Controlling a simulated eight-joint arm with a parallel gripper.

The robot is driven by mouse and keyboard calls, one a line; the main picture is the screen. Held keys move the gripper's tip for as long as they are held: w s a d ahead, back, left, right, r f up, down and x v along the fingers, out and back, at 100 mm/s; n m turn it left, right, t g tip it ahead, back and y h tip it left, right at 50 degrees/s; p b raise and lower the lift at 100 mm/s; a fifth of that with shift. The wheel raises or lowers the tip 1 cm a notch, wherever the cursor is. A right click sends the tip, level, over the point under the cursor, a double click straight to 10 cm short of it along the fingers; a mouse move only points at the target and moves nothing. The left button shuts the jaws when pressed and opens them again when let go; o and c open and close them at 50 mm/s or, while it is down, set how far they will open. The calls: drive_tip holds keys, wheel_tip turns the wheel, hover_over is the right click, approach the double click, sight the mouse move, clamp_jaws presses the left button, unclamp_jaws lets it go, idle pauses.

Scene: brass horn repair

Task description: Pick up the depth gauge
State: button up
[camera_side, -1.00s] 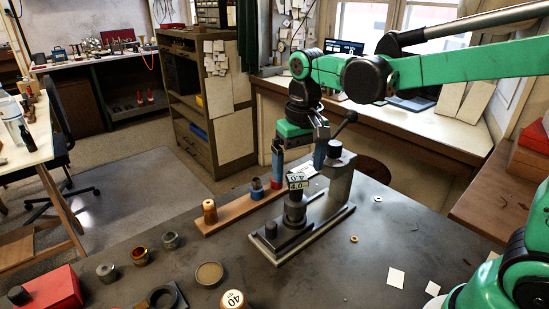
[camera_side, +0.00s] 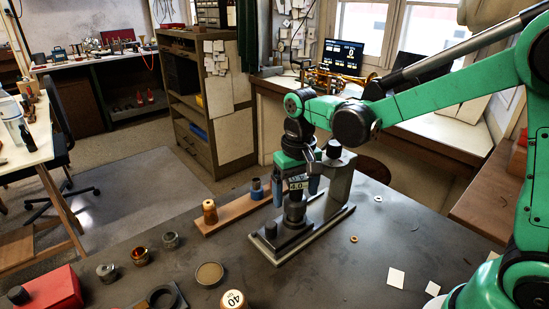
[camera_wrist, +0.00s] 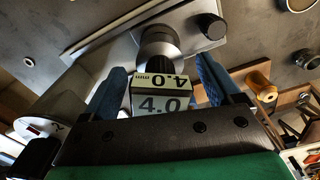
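The depth gauge, as I take it, is the small block marked 4.0 (camera_side: 298,183). It sits on top of a dark round post (camera_side: 295,212) of a grey bench fixture (camera_side: 318,222). In the wrist view the marked block (camera_wrist: 162,103) is between my two blue fingers. My gripper (camera_side: 296,187) is lowered over it from above, one finger on each side. The fingers are spread wide and look open in the wrist view (camera_wrist: 163,95). Whether either finger touches the block's sides cannot be made out.
A wooden strip (camera_side: 235,210) holding coloured pegs lies left of the fixture. Several metal rings, a red box (camera_side: 52,290) and a round piece marked 40 (camera_side: 233,300) lie nearer. The fixture's upright column (camera_side: 337,180) stands close to my gripper's right.

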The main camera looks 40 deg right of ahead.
clamp_jaws()
drive_tip(key=shift+r, duration=0.1)
